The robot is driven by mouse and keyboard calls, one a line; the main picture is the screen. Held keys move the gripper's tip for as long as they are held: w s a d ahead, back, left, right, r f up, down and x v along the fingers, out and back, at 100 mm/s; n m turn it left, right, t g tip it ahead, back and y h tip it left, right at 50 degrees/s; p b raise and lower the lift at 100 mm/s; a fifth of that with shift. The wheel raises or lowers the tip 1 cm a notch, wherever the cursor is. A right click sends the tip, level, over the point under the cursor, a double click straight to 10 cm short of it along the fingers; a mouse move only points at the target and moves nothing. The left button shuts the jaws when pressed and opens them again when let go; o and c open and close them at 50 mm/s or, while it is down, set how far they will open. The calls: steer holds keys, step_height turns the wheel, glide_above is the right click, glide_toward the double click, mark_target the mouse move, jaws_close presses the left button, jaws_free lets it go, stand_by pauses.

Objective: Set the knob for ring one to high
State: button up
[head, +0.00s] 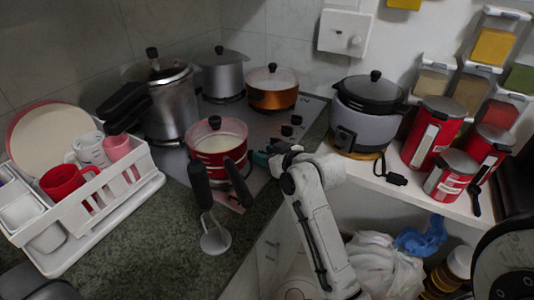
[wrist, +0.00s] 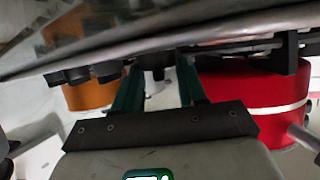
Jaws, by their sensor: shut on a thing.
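The stove top (head: 262,128) has a row of black knobs (head: 291,124) along its right side. My gripper (head: 262,157) is at the front end of that row, right of the red pot, and its contact is hard to make out in the head view. In the wrist view my gripper (wrist: 158,78) has its green fingers on either side of a dark knob (wrist: 153,73) and is shut on it. Other dark knobs (wrist: 91,73) show left of the fingers. The knob markings, its setting and which ring it serves cannot be read.
A red pot (head: 209,162) with a black handle stands close left of my gripper. A copper pot (head: 272,94), a grey pot (head: 222,76) and a pressure cooker (head: 167,105) stand behind. A rice cooker (head: 364,125) and red canisters (head: 427,139) are at right. A white dish rack (head: 128,190) is left.

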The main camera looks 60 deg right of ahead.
steer(key=o, duration=1)
steer(key=shift+o, duration=0.2)
steer(key=shift+s, duration=0.1)
steer(key=v, duration=1)
steer(key=shift+s+a+r, duration=0.1)
steer(key=shift+s+a, duration=0.05)
steer(key=shift+s, duration=0.15)
steer(key=shift+o, duration=0.2)
